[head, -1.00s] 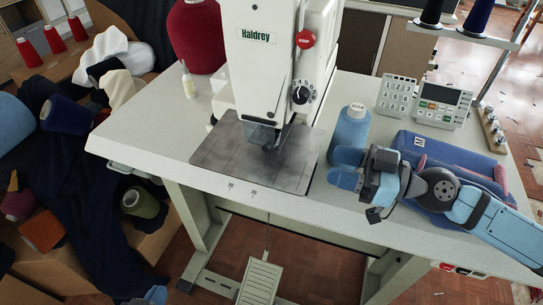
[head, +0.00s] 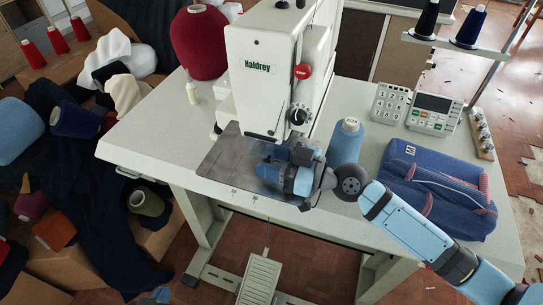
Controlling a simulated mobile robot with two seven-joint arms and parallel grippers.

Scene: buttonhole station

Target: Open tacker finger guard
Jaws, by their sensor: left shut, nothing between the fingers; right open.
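The white Haldrey tacker (head: 263,78) stands on the table with its dark metal plate (head: 222,163) below the head. The finger guard is at the needle area under the head; my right gripper now largely covers that area, so I cannot tell the guard's position. My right gripper (head: 271,161) is open, with its blue fingers over the plate just below the head. Whether it touches the guard cannot be seen. Only a small blue part of my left gripper (head: 161,295) shows at the bottom edge, low and away from the table; it is shut and empty.
A folded blue fabric bundle (head: 437,190), a keypad (head: 387,102) and a display panel (head: 434,113) lie to the right. The table's left front (head: 150,150) is clear.

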